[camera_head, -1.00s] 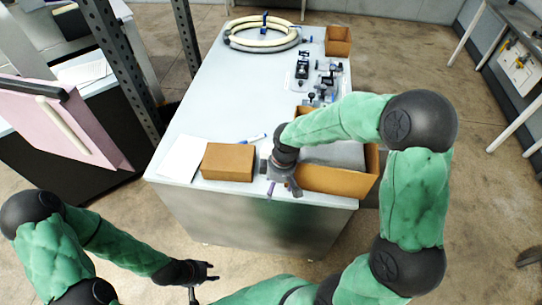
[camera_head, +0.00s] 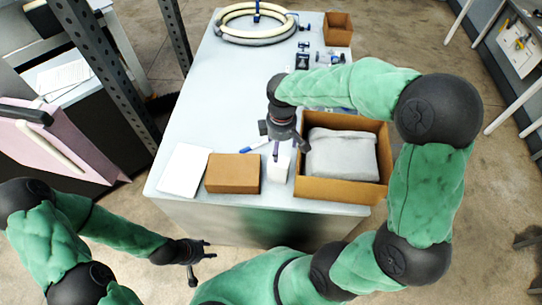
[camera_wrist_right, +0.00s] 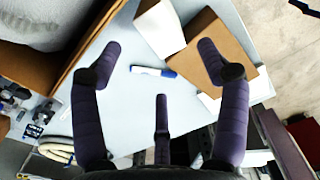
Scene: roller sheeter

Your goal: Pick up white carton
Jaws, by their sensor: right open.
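The white carton (camera_head: 279,168) stands upright on the grey table between the brown box and the large open cardboard box. In the head view my right gripper (camera_head: 284,148) is above and just behind it, partly covering its top. In the right wrist view the carton (camera_wrist_right: 160,27) is at the top, beyond the spread fingers. My right gripper (camera_wrist_right: 159,70) is open and empty, fingers apart. My left gripper (camera_head: 204,262) is low in front of the table, fingers spread, holding nothing visible.
A closed brown box (camera_head: 232,173) is left of the carton. An open cardboard box (camera_head: 345,190) holding a grey padded item (camera_head: 342,155) is to its right. A blue marker (camera_head: 252,146) and white paper (camera_head: 184,170) lie nearby. A hose ring (camera_head: 256,24) is farther back.

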